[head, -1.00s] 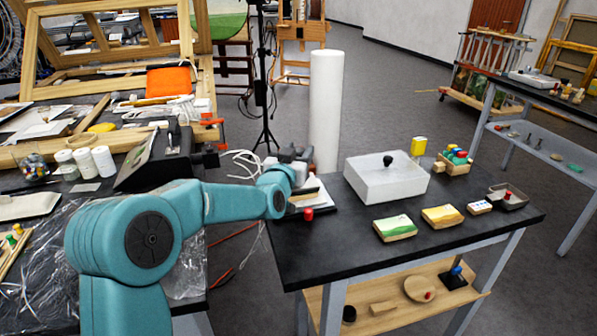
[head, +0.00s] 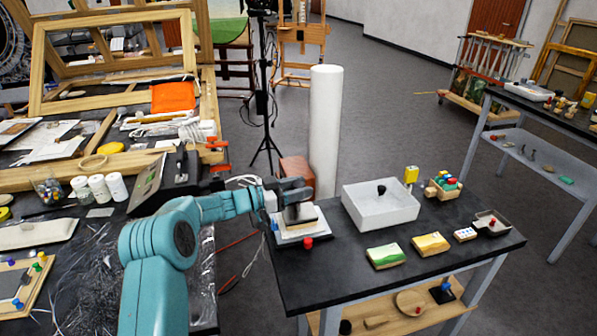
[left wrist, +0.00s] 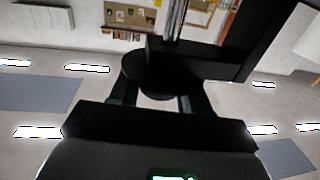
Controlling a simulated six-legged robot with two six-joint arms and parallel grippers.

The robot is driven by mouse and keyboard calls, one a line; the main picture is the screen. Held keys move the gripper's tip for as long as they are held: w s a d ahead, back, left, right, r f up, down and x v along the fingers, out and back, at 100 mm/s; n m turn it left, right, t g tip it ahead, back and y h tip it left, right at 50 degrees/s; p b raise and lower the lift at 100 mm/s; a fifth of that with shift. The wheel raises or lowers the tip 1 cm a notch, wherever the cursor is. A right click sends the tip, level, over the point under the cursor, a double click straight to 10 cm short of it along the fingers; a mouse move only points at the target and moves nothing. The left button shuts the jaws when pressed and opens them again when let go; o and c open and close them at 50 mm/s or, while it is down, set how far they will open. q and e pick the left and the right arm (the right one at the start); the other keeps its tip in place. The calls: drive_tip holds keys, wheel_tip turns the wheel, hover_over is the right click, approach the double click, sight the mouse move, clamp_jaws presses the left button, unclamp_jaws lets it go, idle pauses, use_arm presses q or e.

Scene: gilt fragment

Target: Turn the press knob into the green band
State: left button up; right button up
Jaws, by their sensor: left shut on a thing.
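The press (head: 285,238) stands at the left end of the black table, with a pale base, a wooden block and a dark grey top part. A red knob-like piece (head: 308,243) sits at its front edge and small blue pieces at its left. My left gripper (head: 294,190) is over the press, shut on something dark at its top. In the left wrist view a dark round disc (left wrist: 147,82) shows by the fingers; I take it for the press knob. A green glow (left wrist: 173,178) shows at that view's bottom edge. The band and any pointer cannot be read. My right gripper is out of view.
A white box (head: 380,212) with a black knob stands right of the press. Green (head: 384,257) and yellow (head: 431,244) blocks lie in front of it. A tall white cylinder (head: 325,130) and a reddish-brown box (head: 297,175) are behind the press.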

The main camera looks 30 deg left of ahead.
use_arm(q)
drive_tip(key=shift+r+m+g+h, duration=0.1)
drive_tip(key=shift+m+g+h, duration=0.85)
drive_tip(key=shift+h, duration=0.25)
drive_tip(key=shift+m+h, duration=0.25)
drive_tip(key=shift+h, duration=0.05)
drive_tip(key=shift+w+r+m+g+h, duration=0.1)
drive_tip(key=shift+r+m+g+h, duration=0.1)
drive_tip(key=shift+m+g+h, duration=0.45)
drive_tip(key=o, duration=0.9)
drive_tip(key=shift+o, duration=0.2)
drive_tip(key=shift+f, duration=0.1)
drive_tip(key=shift+f, duration=0.1)
